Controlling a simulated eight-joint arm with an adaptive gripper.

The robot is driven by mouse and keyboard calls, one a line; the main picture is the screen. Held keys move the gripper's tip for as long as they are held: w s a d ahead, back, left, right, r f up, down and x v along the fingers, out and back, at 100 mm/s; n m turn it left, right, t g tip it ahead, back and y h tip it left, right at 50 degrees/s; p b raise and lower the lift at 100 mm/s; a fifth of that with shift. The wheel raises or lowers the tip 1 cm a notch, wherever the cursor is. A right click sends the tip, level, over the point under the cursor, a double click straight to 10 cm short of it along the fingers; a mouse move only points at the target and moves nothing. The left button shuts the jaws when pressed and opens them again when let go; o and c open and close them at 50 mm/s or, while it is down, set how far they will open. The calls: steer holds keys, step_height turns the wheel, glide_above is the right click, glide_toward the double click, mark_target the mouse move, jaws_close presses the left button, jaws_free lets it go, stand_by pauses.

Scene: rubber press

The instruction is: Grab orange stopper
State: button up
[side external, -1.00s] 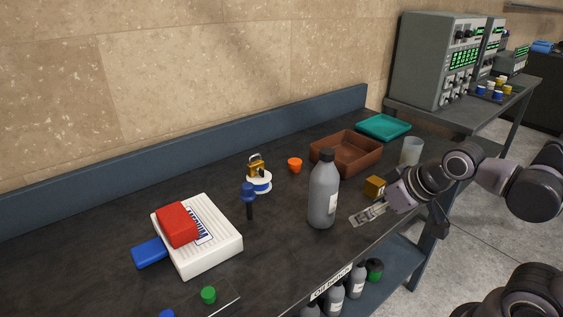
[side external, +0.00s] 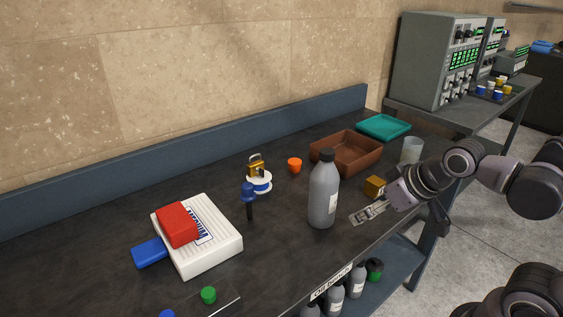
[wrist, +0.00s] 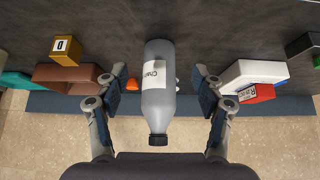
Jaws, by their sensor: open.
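The orange stopper (side external: 295,165) is a small cup-like piece on the dark bench, left of the brown tray in the side view. My gripper (side external: 361,217) is open and empty above the front edge of the bench, right of the grey bottle (side external: 323,192) and well apart from the stopper. In the wrist view my gripper (wrist: 160,88) has its fingers spread, with the bottle (wrist: 157,95) seen between them.
A brown tray (side external: 370,158), a teal tray (side external: 402,126), a yellow box (side external: 374,187) and a clear cup (side external: 411,151) stand to the right. A padlock (side external: 256,166) on a white-blue roll and a blue-capped tool (side external: 249,200) stand left. The upright bottle lies between gripper and stopper.

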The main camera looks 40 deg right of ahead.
steer(key=w+d+r+m+g+h, duration=0.15)
steer(key=w+r+m, duration=0.25)
steer(key=w+r, duration=0.75)
steer(key=m+g+h, duration=0.3)
steer(key=m+g, duration=0.1)
steer(key=m, duration=0.6)
glide_above(295, 161)
steer(key=s+a, duration=0.2)
steer(key=a, duration=0.2)
step_height(295, 161, down, 12)
steer(key=shift+n, duration=0.3)
steer(key=shift+w+x, duration=0.1)
steer(key=shift+x, duration=2.55)
steer(key=shift+w+x, duration=0.15)
steer(key=shift+x, duration=2.55)
steer(key=c, duration=1.3)
